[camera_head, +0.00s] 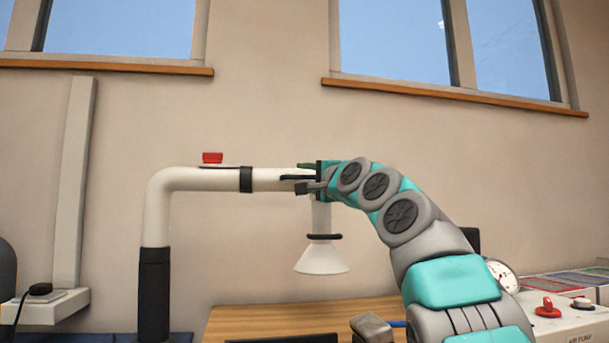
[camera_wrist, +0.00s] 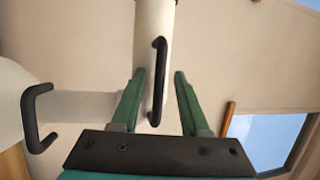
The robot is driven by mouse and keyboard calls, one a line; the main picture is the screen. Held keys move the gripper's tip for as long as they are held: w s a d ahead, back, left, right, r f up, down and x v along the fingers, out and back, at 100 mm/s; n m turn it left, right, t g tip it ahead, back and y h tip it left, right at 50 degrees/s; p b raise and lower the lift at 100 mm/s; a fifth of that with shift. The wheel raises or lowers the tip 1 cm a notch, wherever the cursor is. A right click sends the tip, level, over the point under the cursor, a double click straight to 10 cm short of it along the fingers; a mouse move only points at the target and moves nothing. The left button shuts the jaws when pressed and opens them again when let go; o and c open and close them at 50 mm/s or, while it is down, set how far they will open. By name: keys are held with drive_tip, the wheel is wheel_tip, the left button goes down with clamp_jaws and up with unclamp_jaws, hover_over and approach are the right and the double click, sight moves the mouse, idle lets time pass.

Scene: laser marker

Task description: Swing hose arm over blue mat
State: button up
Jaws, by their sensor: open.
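The hose arm (camera_head: 205,179) is a white pipe rising from a black base sleeve (camera_head: 154,295), bending right and ending in a downward white funnel hood (camera_head: 321,259). My gripper (camera_head: 299,183) is at the right end of its horizontal pipe. In the wrist view my open green fingers (camera_wrist: 159,73) stand on either side of a black handle (camera_wrist: 158,80) on the white pipe, with gaps visible to both fingers. A second black handle (camera_wrist: 29,118) shows on the hood at the left. I cannot make out a blue mat for certain.
A wooden tabletop (camera_head: 250,322) lies below the hood. A dark blue surface (camera_head: 60,338) shows at the bottom left. A white control box (camera_head: 575,320) with a red knob (camera_head: 547,307) and a round gauge (camera_head: 503,275) stand at right.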

drive_tip(key=shift+c, duration=0.4)
clamp_jaws()
drive_tip(key=shift+f, duration=0.1)
idle(0.9)
